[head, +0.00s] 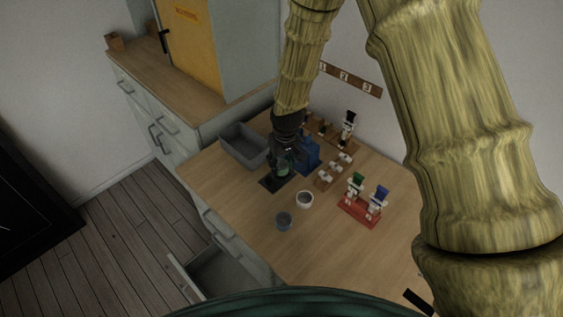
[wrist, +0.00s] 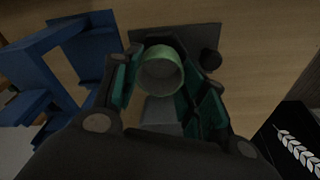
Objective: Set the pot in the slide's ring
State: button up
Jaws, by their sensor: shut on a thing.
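A green pot (wrist: 160,72) with a round open rim is between the fingers of my gripper (wrist: 163,88) in the wrist view. My gripper is shut on it. In the head view, the pot (head: 283,171) is partly hidden by my gripper (head: 284,162). Behind it is a flat dark plate (wrist: 222,38) with a black knob (wrist: 209,61), also seen in the head view (head: 268,184). Whether the pot touches the plate cannot be told. A blue frame (wrist: 70,58) stands beside my gripper. I cannot make out the slide's ring.
A grey bin (head: 243,146) stands left of my gripper. A white cup (head: 304,200) and grey cup (head: 284,221) stand in front. A red rack (head: 359,210) and wooden racks (head: 331,175) are to the right. A drawer (head: 215,272) is open below.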

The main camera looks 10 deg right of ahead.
jog(key=shift+f, duration=0.9)
dwell(2.0)
jog(key=o, duration=0.8)
jog(key=shift+r, duration=0.1)
jog(key=shift+s+r+p, duration=0.2)
jog(key=shift+r+p, duration=0.65)
jog(key=shift+r, duration=0.35)
jog(key=shift+s+r+p, duration=0.2)
jog(key=shift+r+p, duration=0.6)
jog(key=shift+r, duration=0.4)
jog(key=shift+r, duration=0.1)
notch_tip(320, 180, up, 12)
jog(key=s, duration=0.1)
jog(key=shift+s+d+f, duration=0.2)
jog(key=shift+s+d, duration=0.05)
jog(key=shift+s, duration=0.1)
